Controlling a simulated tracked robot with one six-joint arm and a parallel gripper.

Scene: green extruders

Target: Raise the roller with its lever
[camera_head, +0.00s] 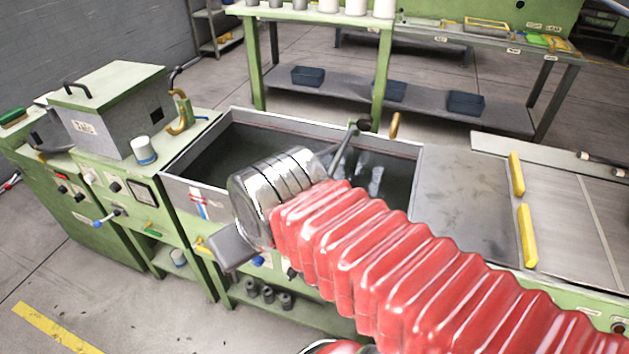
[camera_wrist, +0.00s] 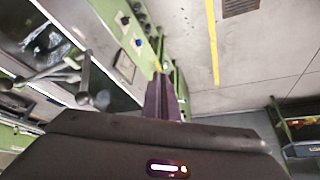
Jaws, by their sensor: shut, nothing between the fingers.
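A grey metal lever with a dark round knob (camera_head: 363,124) rises over the long water trough (camera_head: 290,120), partly hidden behind my wrist. In the wrist view, a grey lever with ball ends (camera_wrist: 84,82) stands at the left, apart from my fingers. I cannot make out the roller clearly; my arm covers part of the trough. My gripper (camera_wrist: 162,78) is shut and empty, its narrow dark fingers pointing away from the wrist camera, along the machine's green front.
A green box with a lid (camera_head: 112,105) and a white cup (camera_head: 143,150) stand left of the trough. A yellow handle (camera_head: 394,125) rises at its back edge. Knobs (camera_head: 115,186) stick out from the front. The floor in front (camera_head: 110,290) is clear.

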